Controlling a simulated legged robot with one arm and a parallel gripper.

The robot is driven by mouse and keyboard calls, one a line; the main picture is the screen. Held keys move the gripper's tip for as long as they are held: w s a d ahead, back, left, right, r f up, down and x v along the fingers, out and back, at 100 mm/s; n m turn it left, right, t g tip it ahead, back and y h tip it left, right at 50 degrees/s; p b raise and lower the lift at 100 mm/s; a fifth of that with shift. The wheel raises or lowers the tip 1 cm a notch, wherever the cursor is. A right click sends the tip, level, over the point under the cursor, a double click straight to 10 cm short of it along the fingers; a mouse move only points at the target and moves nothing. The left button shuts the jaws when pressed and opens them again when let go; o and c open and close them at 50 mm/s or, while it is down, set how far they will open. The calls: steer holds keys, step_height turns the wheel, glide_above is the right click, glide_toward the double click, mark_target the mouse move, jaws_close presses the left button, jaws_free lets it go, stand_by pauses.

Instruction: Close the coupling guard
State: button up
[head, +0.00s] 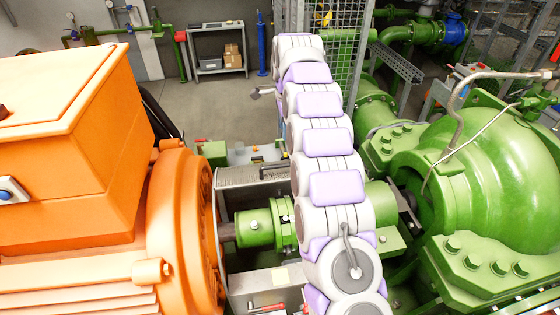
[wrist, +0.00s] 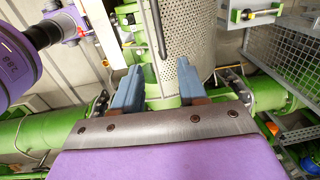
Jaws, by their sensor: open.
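The coupling guard (wrist: 190,45) is a curved, perforated metal cover in the upper middle of the wrist view. A dark bar, perhaps its handle, runs along its left side. A grey perforated panel (head: 250,174), probably the same guard, stands behind the green shaft coupling (head: 255,228) in the head view. The coupling is exposed there. My gripper (wrist: 160,86) is open, with its two blue-grey fingers apart and nothing seen between them but green metal behind. Whether the fingers touch the guard cannot be told. My arm hides part of the coupling in the head view.
An orange motor (head: 75,150) stands at the left and a green pump (head: 500,180) at the right, close around the coupling. A tall mesh fence (head: 345,45) and a grey shelf (head: 216,50) stand behind. Open floor shows at the back left.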

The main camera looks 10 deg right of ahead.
step_height(320, 180, down, 2)
steer(key=d, duration=0.1)
steer(key=p, duration=0.1)
glide_above(273, 167)
step_height(273, 167, down, 8)
steer(key=shift+r, duration=0.1)
steer(key=d+f, duration=0.4)
steer(key=f, duration=0.1)
steer(key=shift+w+d+p, duration=0.25)
steer(key=shift+p, duration=0.15)
steer(key=a, duration=0.3)
steer(key=shift+a, duration=0.15)
steer(key=shift+a+f, duration=0.1)
steer(key=shift+a, duration=0.2)
steer(key=shift+c, duration=1.6)
steer(key=d, duration=0.3)
jaws_close()
steer(key=shift+a, duration=0.35)
